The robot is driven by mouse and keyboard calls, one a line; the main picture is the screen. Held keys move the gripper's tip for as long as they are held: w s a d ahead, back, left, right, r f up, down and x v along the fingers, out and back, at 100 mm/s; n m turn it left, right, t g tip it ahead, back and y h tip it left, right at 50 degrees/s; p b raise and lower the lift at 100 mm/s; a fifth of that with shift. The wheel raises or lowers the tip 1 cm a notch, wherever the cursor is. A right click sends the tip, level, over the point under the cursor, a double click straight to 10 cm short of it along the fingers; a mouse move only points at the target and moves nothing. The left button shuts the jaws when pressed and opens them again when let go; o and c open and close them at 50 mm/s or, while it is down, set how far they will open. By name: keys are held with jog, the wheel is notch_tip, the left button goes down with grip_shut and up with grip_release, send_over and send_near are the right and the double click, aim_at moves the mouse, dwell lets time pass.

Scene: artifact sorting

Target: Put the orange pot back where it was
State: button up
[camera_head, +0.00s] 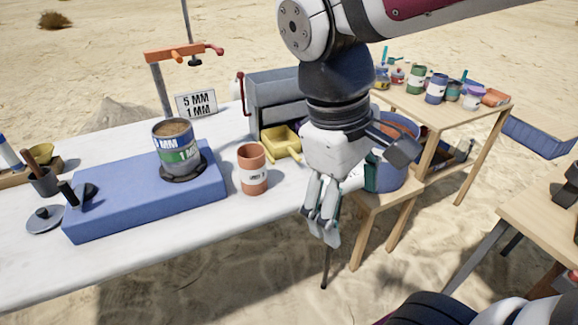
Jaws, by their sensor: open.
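The orange pot (253,171) stands upright on the white table (150,262), just right of the blue block. It has a white label on its side. My gripper (323,226) hangs to the right of the pot with its fingers pointing down, near the table's right edge. It is open, with nothing seen between its fingers, and it is apart from the pot.
A yellow scoop (281,141) and a grey box (275,95) stand behind the pot. A blue bucket (388,176) is behind my gripper. A wooden table (440,112) with several small pots is at the back right.

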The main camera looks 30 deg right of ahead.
jog(key=s+a+m+t+y, duration=0.2)
jog(key=s+a+m, duration=0.1)
jog(key=s, duration=0.3)
jog(key=shift+s+f+m, duration=0.15)
jog(key=shift+s+m, duration=0.15)
jog(key=shift+m, duration=0.1)
notch_tip(320, 180, up, 16)
jog(key=t+p, duration=0.3)
jog(key=p, duration=1.1)
jog(key=shift+d+f, duration=0.15)
jog(key=shift+f, duration=0.1)
